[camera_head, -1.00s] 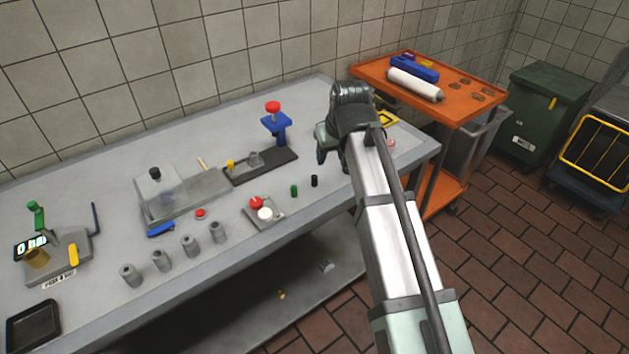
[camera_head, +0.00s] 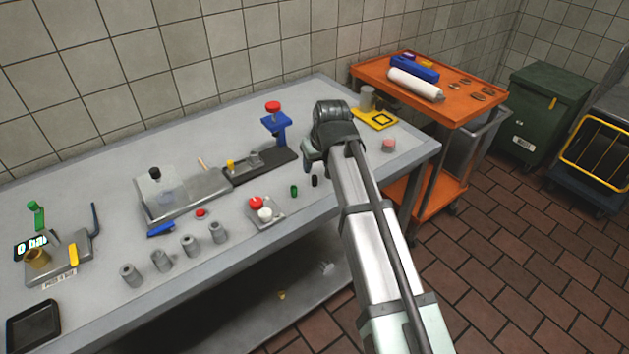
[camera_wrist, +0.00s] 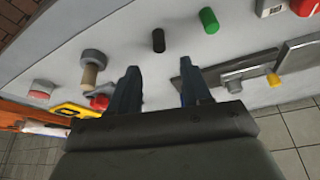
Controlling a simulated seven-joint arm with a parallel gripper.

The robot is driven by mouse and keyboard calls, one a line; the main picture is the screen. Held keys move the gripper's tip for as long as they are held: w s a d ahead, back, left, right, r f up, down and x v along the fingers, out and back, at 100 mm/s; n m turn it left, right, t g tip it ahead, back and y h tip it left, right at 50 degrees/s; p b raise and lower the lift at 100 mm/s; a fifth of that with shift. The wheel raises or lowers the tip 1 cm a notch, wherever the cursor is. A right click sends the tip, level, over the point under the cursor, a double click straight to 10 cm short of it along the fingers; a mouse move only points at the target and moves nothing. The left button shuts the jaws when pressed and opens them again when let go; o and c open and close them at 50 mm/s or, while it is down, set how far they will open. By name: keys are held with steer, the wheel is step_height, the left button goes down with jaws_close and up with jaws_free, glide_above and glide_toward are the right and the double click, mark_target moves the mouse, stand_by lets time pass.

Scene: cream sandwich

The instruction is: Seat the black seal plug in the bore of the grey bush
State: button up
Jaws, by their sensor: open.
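The black seal plug (camera_head: 314,181) stands on the table beside a green plug (camera_head: 294,190). In the wrist view the black plug (camera_wrist: 158,40) lies beyond the gap between my fingertips, apart from them. My gripper (camera_wrist: 160,68) is open and empty above the table. In the head view my gripper (camera_head: 309,152) is just behind the black plug, right of the fixture; its fingers are partly hidden.
The blue press (camera_head: 277,126) with a red knob rises behind the fixture (camera_head: 280,158). Several loose grey bushes (camera_head: 189,245) stand front left. A small tray (camera_head: 273,218) holds red and white items.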

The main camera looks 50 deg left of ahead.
mark_target(315, 176)
steer(key=shift+d+x, duration=0.2)
steer(key=shift+x, duration=1.1)
steer(key=shift+d+x, duration=0.15)
steer(key=shift+x, duration=1.15)
steer(key=shift+s+f, duration=0.1)
steer(key=shift+f, duration=0.05)
steer(key=shift+c, duration=0.4)
jaws_close()
